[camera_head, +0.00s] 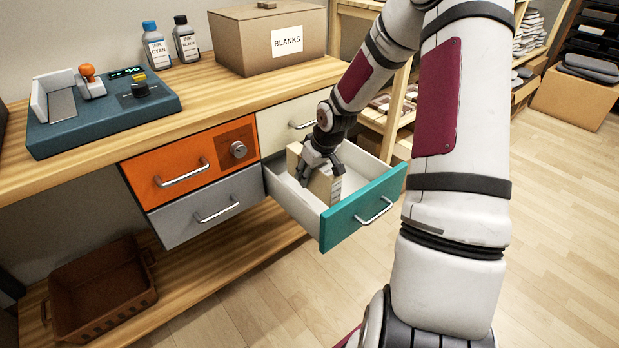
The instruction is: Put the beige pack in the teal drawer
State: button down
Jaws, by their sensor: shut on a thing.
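The teal drawer (345,222) is pulled out below the right end of the wooden counter, with its white inside showing. The beige pack (321,186) is upright within the drawer's opening, a printed label on its right side. My gripper (320,165) reaches down from above and is shut on the pack. The gripper hides part of the pack's top. The pack's lower end is down between the drawer walls; I cannot tell whether it touches the drawer floor.
An orange drawer (180,172) with a lock, a grey drawer (210,207) and a cream drawer (290,124) are shut. On the counter are a teal press (105,112), two ink bottles (156,46) and a BLANKS box (265,40). A brown basket (100,290) sits on the lower shelf.

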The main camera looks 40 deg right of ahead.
jog(key=shift+f, duration=0.3)
jog(key=shift+f+b, duration=0.35)
jog(key=shift+f, duration=0.25)
jog(key=c, duration=1.1)
grip_release()
jog(key=shift+r, duration=0.1)
